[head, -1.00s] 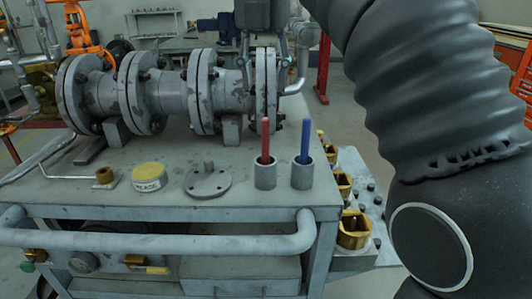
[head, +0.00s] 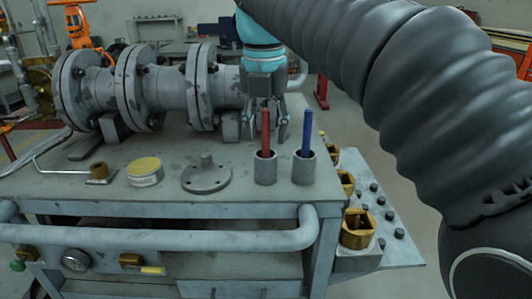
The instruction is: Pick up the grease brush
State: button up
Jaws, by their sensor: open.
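My gripper (head: 267,132) is open and empty, pointing down in front of the pipe's right end, behind two upright handles. A red handle (head: 265,131) stands in a grey cup (head: 265,168), and a blue handle (head: 305,138) stands in a second grey cup (head: 304,168) to its right. The lower ends of both are hidden in the cups. I cannot tell which handle, if either, is the grease brush. The yellow-topped tin (head: 145,171), with lettering on its side, sits to the left. The gripper touches neither handle as far as I can see.
The grey flanged pipe (head: 160,90) runs along the back of the bench (head: 235,202). A round flange plate (head: 206,178) lies left of the cups. A thin bent rod with a brown block (head: 99,171) lies farther left. Brass fittings (head: 357,229) stand on the right side shelf.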

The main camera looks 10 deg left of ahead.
jog(key=shift+f, duration=0.3)
grip_shut()
jog(key=shift+r, duration=0.15)
